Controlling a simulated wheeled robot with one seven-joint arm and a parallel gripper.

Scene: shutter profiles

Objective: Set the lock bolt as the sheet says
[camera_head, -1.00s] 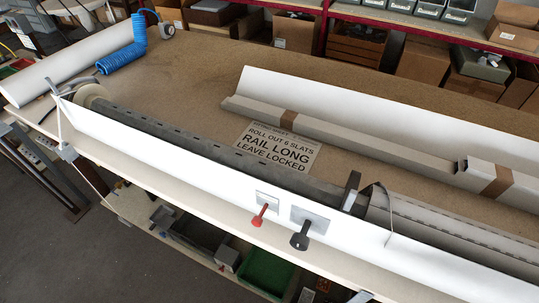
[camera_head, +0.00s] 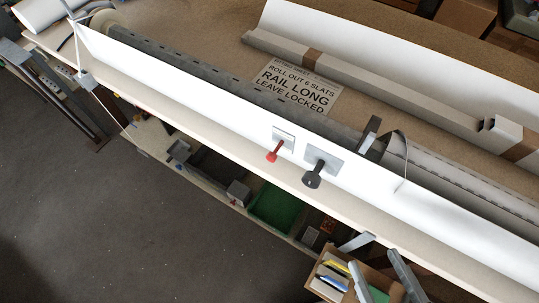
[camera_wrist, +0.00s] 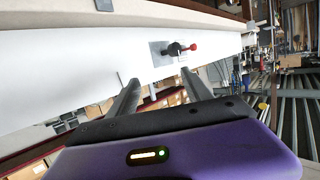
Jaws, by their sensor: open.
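The printed sheet (camera_head: 298,86) lies on the bench and reads "ROLL OUT 6 SLATS", "RAIL LONG", "LEAVE LOCKED". A red-knobbed handle (camera_head: 274,155) and a larger black-knobbed handle (camera_head: 313,179) stick out from plates on the front of the white panel (camera_head: 210,98). Which one is the lock bolt I cannot tell. In the wrist view, the black knob (camera_wrist: 173,49) and red knob (camera_wrist: 194,47) lie beyond the fingertips. My gripper (camera_head: 375,260) is open and empty, below and to the right of the black knob, apart from both; its fingers also show in the wrist view (camera_wrist: 159,76).
A slatted roll (camera_head: 450,186) and a long grey rail (camera_head: 370,84) lie behind the panel. A cardboard box (camera_head: 325,286) with coloured items is low near my gripper. A green bin (camera_head: 272,206) stands under the bench. The floor at left is clear.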

